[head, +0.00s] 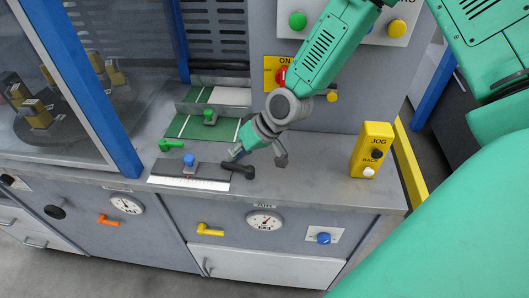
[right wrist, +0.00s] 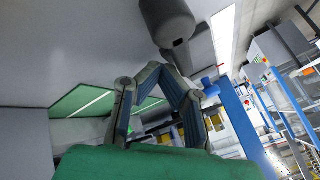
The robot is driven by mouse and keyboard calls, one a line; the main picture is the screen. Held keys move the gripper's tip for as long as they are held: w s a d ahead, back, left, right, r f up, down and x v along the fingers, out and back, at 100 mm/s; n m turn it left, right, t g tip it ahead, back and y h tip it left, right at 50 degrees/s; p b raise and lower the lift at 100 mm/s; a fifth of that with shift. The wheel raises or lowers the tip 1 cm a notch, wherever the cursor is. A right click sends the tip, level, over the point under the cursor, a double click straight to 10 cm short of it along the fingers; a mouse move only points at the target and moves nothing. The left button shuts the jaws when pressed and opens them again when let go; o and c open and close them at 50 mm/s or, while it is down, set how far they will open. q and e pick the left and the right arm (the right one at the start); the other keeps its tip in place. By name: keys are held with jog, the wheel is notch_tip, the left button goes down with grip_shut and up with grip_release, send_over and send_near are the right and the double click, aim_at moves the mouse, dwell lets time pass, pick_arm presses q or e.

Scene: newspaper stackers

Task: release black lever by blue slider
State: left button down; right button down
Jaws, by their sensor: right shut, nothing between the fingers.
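The black lever (head: 240,169) lies at the right end of a dark rail on the counter, its knob pointing right. The blue slider (head: 189,160) stands on the rail, left of the lever, above a white scale strip. My right gripper (head: 236,154) is shut and empty, just behind and above the lever; whether they touch cannot be told. In the right wrist view its fingers (right wrist: 165,73) meet at the tips, and a dark rounded piece (right wrist: 168,22), likely the lever, is close beyond them. A blue piece (right wrist: 210,87), likely the slider, shows right of the fingers. My left gripper is not in view.
A green lever (head: 171,144) and a green knob (head: 209,115) stand behind the rail. The yellow jog box (head: 371,149) stands at the counter's right. A glass-walled enclosure (head: 60,90) bounds the left. The counter between lever and jog box is clear.

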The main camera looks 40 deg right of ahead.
jog(key=shift+a, duration=0.2)
jog(key=shift+r, duration=0.25)
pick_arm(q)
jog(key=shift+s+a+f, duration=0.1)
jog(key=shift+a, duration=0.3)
pick_arm(e)
jog(key=v, duration=1.1)
jog(key=shift+d, duration=0.25)
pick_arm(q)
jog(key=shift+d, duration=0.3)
pick_arm(e)
jog(key=shift+s+d, duration=0.15)
jog(key=shift+d, duration=0.25)
